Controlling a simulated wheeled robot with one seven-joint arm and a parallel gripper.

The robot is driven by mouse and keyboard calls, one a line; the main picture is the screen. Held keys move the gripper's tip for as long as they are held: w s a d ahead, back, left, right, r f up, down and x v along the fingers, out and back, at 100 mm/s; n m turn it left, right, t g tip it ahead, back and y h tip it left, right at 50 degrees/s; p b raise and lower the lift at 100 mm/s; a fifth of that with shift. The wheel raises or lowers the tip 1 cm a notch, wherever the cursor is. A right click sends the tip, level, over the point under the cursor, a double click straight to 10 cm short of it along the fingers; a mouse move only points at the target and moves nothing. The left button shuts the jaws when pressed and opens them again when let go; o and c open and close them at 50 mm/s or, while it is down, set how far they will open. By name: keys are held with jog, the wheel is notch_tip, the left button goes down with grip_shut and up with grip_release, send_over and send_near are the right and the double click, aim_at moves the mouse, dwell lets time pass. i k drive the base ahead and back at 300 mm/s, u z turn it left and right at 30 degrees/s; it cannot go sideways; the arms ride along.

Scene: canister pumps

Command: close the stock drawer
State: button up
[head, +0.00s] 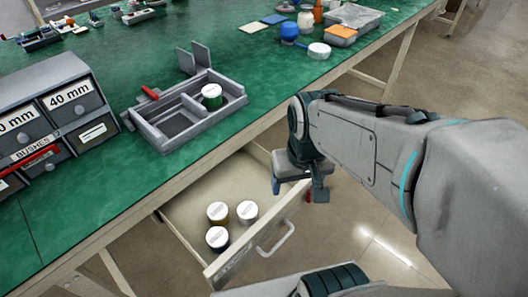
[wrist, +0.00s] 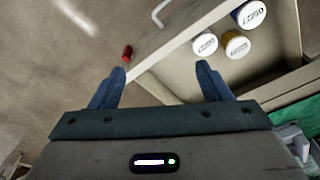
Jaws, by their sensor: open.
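The stock drawer (head: 185,212) is pulled out from under the green workbench, and its front panel (head: 235,262) carries a pale bar handle (head: 278,240). Three white-lidded canisters (head: 218,212) stand inside the drawer. The wrist view shows the drawer front (wrist: 180,38), part of the handle (wrist: 158,14) and the canisters (wrist: 237,43). My gripper (head: 300,190) is over the far right end of the drawer front. In the wrist view my gripper (wrist: 158,82) is open, its blue fingers apart with nothing between them. Whether a finger touches the drawer is unclear.
The green bench top (head: 120,185) overhangs the drawer. On it are a grey divided tray (head: 160,140) with one canister (head: 211,95), and a labelled drawer cabinet (head: 45,125). A small red object (wrist: 127,53) shows beside the drawer front. The floor in front is clear.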

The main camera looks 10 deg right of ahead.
aim_at(246, 174)
jog(key=z, duration=0.1)
jog(key=k, duration=1.25)
jog(key=u, duration=0.6)
jog(key=i, duration=0.5)
jog(key=z, duration=0.05)
